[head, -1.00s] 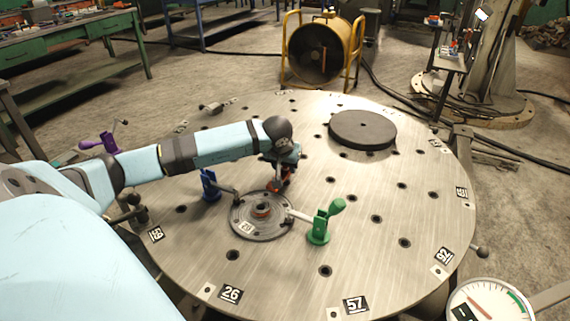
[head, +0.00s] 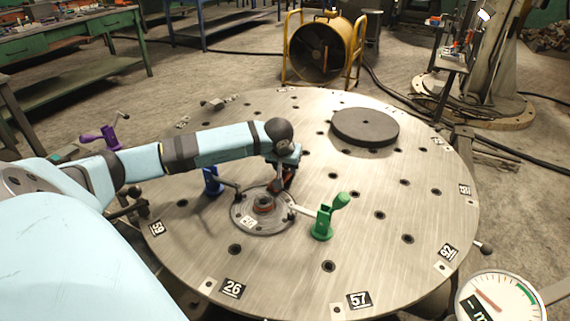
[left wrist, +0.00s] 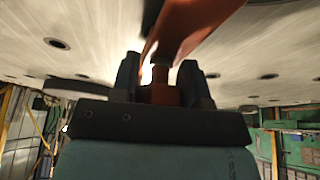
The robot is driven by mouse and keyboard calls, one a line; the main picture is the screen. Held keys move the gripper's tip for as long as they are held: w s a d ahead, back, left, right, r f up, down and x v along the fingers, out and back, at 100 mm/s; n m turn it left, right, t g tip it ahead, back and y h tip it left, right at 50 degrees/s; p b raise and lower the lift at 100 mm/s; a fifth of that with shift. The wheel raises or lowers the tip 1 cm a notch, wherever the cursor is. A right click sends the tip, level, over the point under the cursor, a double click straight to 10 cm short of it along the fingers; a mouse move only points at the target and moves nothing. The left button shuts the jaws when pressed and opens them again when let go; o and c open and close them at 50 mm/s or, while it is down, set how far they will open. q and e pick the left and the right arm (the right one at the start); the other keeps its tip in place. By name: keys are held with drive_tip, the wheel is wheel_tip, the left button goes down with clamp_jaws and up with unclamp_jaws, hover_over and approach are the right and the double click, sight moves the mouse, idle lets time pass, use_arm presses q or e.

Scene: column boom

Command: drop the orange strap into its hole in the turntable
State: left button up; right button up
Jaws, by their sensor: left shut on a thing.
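The orange strap (head: 289,178) is held in my left gripper (head: 285,165) at the far edge of the round hub plate (head: 280,229) on the turntable (head: 400,283). My arm and gripper partly cover it. In the left wrist view, the two dark fingers of my left gripper (left wrist: 162,82) are shut on the orange strap (left wrist: 190,28), with the turntable surface close by. I cannot tell whether the strap's lower end is in a hole. A blue strap (head: 212,182) and a green strap (head: 322,222) stand upright at the hub plate. My right gripper is not in view.
A dark disc (head: 365,127) lies on the turntable's far right. A purple strap (head: 105,140) stands off the left edge. A gauge (head: 500,300) is at bottom right, a yellow fan (head: 322,50) behind. The turntable's right and front are mostly clear, with several holes.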

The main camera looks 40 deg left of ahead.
use_arm(q)
drive_tip(key=shift+f+b, duration=0.35)
drive_tip(key=shift+f, duration=0.4)
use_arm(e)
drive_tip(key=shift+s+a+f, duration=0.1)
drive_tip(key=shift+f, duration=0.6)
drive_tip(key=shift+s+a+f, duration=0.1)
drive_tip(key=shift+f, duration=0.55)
use_arm(q)
drive_tip(key=shift+s, duration=0.1)
drive_tip(key=o, duration=0.7)
drive_tip(key=shift+c, duration=0.2)
drive_tip(key=shift+r, duration=0.15)
drive_tip(key=shift+w+d+r+p, duration=0.1)
drive_tip(key=shift+w+r+p, duration=0.1)
drive_tip(key=shift+r+p, duration=0.65)
drive_tip(key=shift+w+r+p, duration=0.15)
drive_tip(key=shift+r+p, duration=0.4)
drive_tip(key=shift+r, duration=0.5)
drive_tip(key=shift+r+p, duration=0.95)
drive_tip(key=shift+r, duration=0.75)
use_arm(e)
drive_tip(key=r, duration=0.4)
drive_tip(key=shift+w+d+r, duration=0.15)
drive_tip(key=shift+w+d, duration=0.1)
use_arm(q)
drive_tip(key=shift+o, duration=0.5)
